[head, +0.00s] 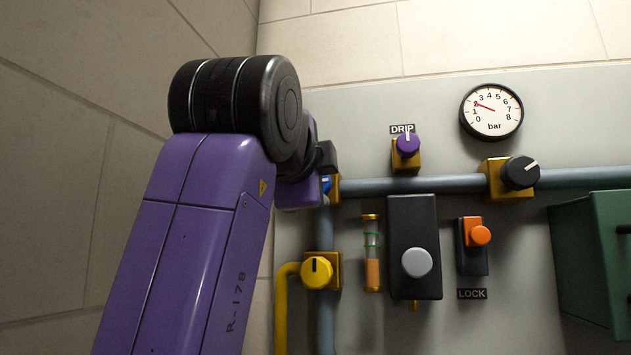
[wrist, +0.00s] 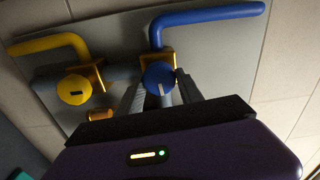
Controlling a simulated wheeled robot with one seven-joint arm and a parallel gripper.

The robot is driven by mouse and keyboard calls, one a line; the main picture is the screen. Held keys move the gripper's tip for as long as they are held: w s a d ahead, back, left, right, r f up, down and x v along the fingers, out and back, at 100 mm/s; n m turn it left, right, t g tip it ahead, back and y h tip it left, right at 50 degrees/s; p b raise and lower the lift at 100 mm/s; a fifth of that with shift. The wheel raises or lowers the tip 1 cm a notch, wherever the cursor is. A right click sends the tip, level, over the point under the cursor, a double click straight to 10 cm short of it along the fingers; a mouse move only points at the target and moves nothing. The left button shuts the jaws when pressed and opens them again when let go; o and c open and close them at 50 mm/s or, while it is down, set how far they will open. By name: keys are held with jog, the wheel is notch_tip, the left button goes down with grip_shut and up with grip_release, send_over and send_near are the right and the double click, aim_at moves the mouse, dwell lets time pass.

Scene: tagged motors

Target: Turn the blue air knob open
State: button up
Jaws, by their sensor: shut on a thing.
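The blue air knob (wrist: 158,78) shows in the wrist view on a brass valve body, below a bent blue pipe (wrist: 208,14). A pale mark on its face points roughly down in that view. My gripper (wrist: 160,88) is shut on the blue knob, with a finger on either side of it. In the head view only a small blue part of the knob (head: 326,184) shows beside my wrist. My purple arm hides the rest of it and my fingers there.
A yellow knob (head: 317,272) sits below on a yellow pipe.

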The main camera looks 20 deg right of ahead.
jog(key=shift+f+m, duration=0.1)
jog(key=shift+m, duration=0.5)
jog(key=o, duration=1.3)
jog(key=shift+o, duration=0.2)
jog(key=b+v, duration=0.2)
jog(key=v, duration=0.6)
jog(key=shift+b, duration=0.4)
